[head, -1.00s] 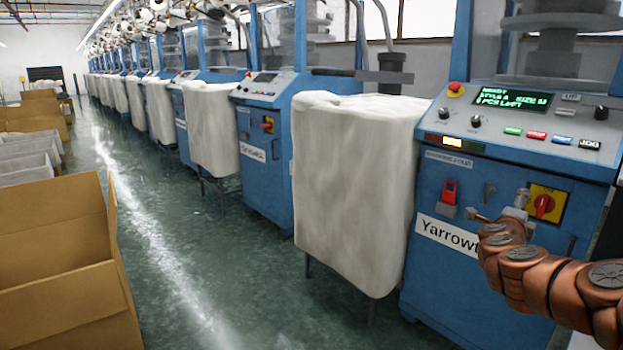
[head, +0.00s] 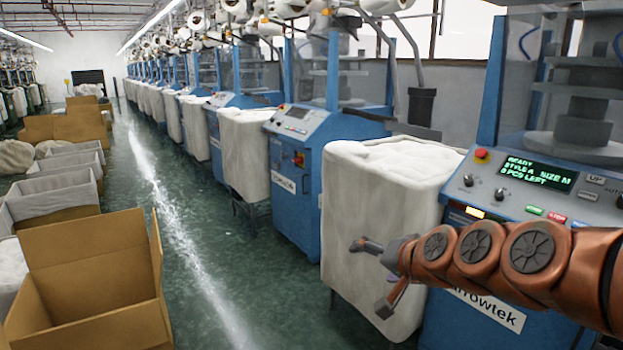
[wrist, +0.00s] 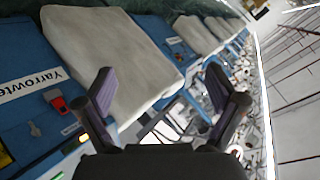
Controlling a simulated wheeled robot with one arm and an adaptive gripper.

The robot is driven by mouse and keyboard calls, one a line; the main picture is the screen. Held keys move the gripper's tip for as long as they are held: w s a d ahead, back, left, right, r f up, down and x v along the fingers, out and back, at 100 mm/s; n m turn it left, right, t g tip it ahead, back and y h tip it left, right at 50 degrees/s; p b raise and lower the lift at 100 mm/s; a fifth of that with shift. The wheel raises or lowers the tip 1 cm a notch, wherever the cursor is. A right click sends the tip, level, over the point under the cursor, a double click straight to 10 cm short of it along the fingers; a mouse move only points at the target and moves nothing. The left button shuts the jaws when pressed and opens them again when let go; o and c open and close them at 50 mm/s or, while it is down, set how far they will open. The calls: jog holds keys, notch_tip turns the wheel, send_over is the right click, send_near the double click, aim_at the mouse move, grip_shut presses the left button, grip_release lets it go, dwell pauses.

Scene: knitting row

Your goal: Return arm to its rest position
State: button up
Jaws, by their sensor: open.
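My copper-coloured arm reaches in from the right in the head view. My gripper (head: 372,275) is open and empty, in front of the white fabric-covered bin (head: 375,180) beside the nearest blue machine. In the wrist view my gripper (wrist: 160,95) shows two spread dark fingers with nothing between them. The nearest blue knitting machine (head: 470,330) stands behind my arm. Its display (head: 537,173) reads READY, STYLE A, SIZE M, 5 PCS LEFT. My arm hides part of its front panel. The machine's red padlock-like tag (wrist: 57,101) shows in the wrist view.
A row of blue machines with white bins (head: 245,150) runs back along the right. An open cardboard box (head: 90,255) stands at the front left, with grey bins (head: 55,180) behind it. The green floor aisle (head: 190,240) between them is clear.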

jog(key=s+d+r+n+g+h+p, duration=0.1)
jog(key=s+g+p, duration=0.3)
jog(key=s, duration=0.8)
jog(key=s+d+r+n+g+h+p, duration=0.1)
jog(key=s+g+p, duration=0.3)
jog(key=s, duration=0.7)
jog(key=s+d+r+n+g+h+p, duration=0.2)
jog(key=s+p, duration=0.5)
jog(key=s, duration=0.5)
jog(key=shift+s+d+n+g+h, duration=0.3)
jog(key=shift+d+n+g+h, duration=0.15)
jog(key=shift+d+g, duration=0.45)
